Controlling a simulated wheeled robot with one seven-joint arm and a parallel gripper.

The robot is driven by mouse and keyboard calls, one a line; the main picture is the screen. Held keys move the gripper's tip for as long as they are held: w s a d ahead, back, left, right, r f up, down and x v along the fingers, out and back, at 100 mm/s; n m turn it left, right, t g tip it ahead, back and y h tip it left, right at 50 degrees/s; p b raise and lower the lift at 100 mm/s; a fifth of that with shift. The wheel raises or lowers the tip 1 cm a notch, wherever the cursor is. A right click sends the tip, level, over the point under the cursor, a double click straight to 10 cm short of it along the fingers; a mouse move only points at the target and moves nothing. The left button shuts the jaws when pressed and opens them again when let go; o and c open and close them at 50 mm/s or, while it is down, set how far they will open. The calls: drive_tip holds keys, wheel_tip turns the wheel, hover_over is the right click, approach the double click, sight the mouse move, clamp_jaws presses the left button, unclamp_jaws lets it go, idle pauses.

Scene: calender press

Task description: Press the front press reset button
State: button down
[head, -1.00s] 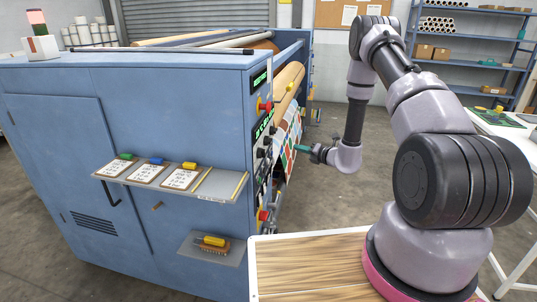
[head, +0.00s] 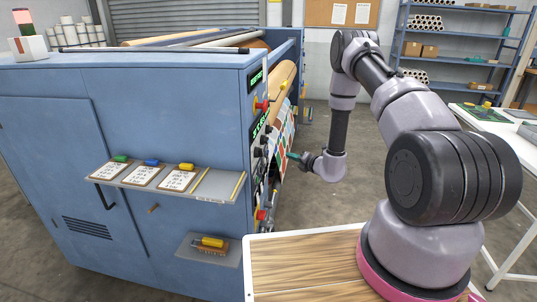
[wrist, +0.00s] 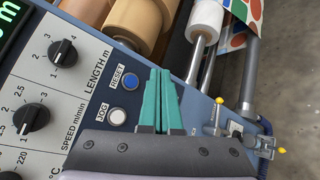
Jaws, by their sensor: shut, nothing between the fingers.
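The blue RESET button (wrist: 130,82) sits on the press's control panel (wrist: 75,75) in the wrist view, just left of my fingers, with its label above it. My gripper (wrist: 160,75) has two teal fingers, closed together and empty. The fingertips lie to the right of the button in the picture, and I cannot tell their height over the panel. In the head view my gripper (head: 292,156) is close to the panel side of the blue press (head: 200,110); the reset button cannot be made out there.
A white JOG button (wrist: 117,116) is below the reset button, with black LENGTH (wrist: 62,50) and SPEED (wrist: 31,118) knobs to the left. Rollers (wrist: 205,20) and a bracket with yellow-tipped handles (wrist: 255,145) lie right. A shelf with clipboards (head: 165,178) juts from the press.

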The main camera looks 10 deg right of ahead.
drive_tip(key=shift+w+a, duration=0.3)
drive_tip(key=shift+a, duration=0.6)
drive_tip(key=shift+w+a, duration=0.25)
drive_tip(key=shift+a, duration=0.7)
drive_tip(key=shift+w+a, duration=0.3)
drive_tip(key=shift+a, duration=0.6)
drive_tip(key=shift+a, duration=0.15)
drive_tip(key=shift+w+a, duration=0.15)
drive_tip(key=shift+a, duration=0.1)
drive_tip(key=shift+w+a, duration=0.1)
drive_tip(key=shift+a, duration=0.25)
idle(0.3)
idle(0.4)
drive_tip(key=shift+s+d, duration=0.25)
drive_tip(key=shift+d, duration=0.5)
drive_tip(key=shift+s+d, duration=0.25)
drive_tip(key=shift+d, duration=0.55)
drive_tip(key=shift+s+d, duration=0.25)
drive_tip(key=shift+d, duration=0.5)
drive_tip(key=shift+s+d, duration=0.25)
drive_tip(key=shift+d, duration=0.55)
